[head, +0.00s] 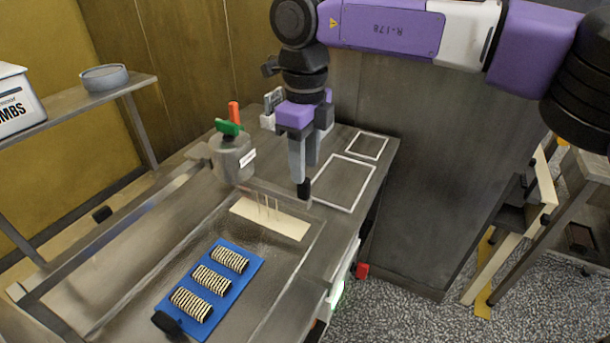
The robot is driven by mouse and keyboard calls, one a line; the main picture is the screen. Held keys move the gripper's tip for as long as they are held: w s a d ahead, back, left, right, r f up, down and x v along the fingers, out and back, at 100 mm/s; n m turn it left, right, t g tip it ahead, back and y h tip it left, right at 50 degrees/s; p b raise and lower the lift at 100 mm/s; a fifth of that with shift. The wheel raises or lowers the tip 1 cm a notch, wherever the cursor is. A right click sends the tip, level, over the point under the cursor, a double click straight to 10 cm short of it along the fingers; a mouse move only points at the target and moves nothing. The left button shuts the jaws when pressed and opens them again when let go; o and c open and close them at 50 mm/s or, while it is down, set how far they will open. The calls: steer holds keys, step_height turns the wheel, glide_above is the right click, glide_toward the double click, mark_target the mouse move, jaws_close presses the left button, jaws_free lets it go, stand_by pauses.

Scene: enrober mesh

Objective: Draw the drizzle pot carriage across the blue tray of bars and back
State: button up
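The grey drizzle pot (231,161), with a green piece on top and a white label, stands at the back of the mesh bed. A thin bar runs right from it. Several thin pale streams (267,207) stand over a cream sheet (268,220) below the bar. The blue tray (245,276) lies nearer on the mesh, apart from the streams. It holds three dark bars (211,280) with cream stripes. My gripper (304,188) points down at the bar's right end, by a black tip or knob. Whether its fingers are closed on that is unclear.
Two white-outlined rectangles (345,183) mark empty counter right of my gripper. A metal side rail (110,240) runs along the left. A shelf (70,107) at left holds a round dish (104,78) and a white box (15,100). A black knob (167,323) is near the tray's front.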

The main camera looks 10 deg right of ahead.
steer(key=shift+r, duration=1.75)
steer(key=shift+w+a, duration=0.1)
